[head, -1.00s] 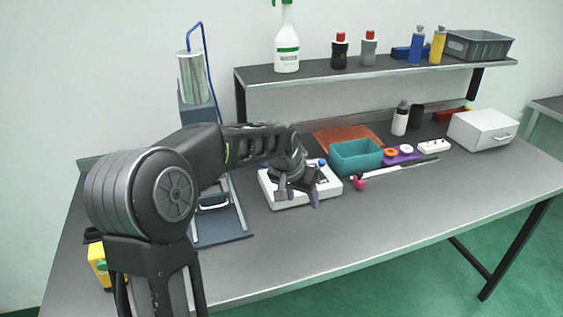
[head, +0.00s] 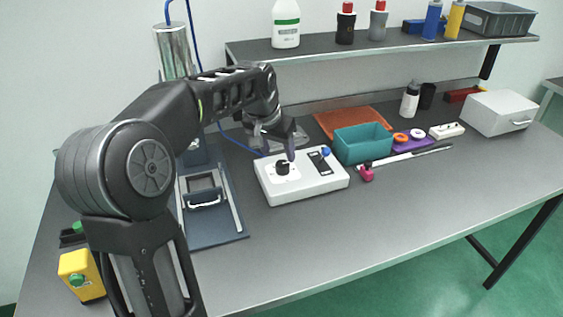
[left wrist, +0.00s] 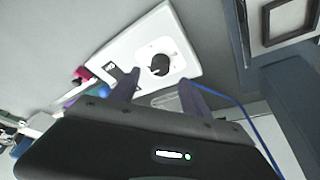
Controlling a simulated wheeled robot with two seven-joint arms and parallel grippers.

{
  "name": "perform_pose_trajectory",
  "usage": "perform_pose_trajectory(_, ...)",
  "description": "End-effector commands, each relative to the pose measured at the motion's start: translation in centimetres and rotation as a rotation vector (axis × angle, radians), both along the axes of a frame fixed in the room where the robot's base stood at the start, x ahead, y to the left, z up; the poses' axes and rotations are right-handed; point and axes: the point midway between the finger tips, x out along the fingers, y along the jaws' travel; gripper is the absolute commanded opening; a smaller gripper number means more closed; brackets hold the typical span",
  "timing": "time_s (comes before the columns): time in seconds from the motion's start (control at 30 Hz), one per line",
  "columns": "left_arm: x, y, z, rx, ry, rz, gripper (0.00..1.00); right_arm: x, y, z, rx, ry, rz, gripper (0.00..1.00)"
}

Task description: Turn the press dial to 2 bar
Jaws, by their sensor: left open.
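The white control box (head: 314,186) lies on the bench in front of the teal bin. Its black dial (head: 282,167) sits on the box's left part, and a blue-topped lever (head: 325,152) is on its right part. My left gripper (head: 278,150) is open and empty, above and behind the dial, apart from it. In the left wrist view the dial (left wrist: 159,65) shows beyond and between the open fingers (left wrist: 158,88). The dial's pointer setting is too small to read. My right gripper is not in view.
The press (head: 212,205) with its metal cylinder stands left of the box. The front bench area is clear.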

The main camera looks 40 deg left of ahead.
Motion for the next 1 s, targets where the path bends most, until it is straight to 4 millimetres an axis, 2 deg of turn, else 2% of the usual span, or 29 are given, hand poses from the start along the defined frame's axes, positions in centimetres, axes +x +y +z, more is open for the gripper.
perform_pose_trajectory(0.3,1.7,0.4,-4.5,0.0,0.004,0.001,0.55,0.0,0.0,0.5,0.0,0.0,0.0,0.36)
perform_pose_trajectory(0.43,2.2,0.4,-5.6,-0.001,0.002,0.001,0.55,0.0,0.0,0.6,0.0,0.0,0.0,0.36)
perform_pose_trajectory(0.77,2.4,0.5,-6.0,0.0,0.0,0.001,0.55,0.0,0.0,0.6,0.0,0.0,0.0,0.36)
perform_pose_trajectory(1.0,2.4,0.4,-6.0,0.0,0.0,0.001,0.35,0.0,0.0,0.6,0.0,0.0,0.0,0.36)
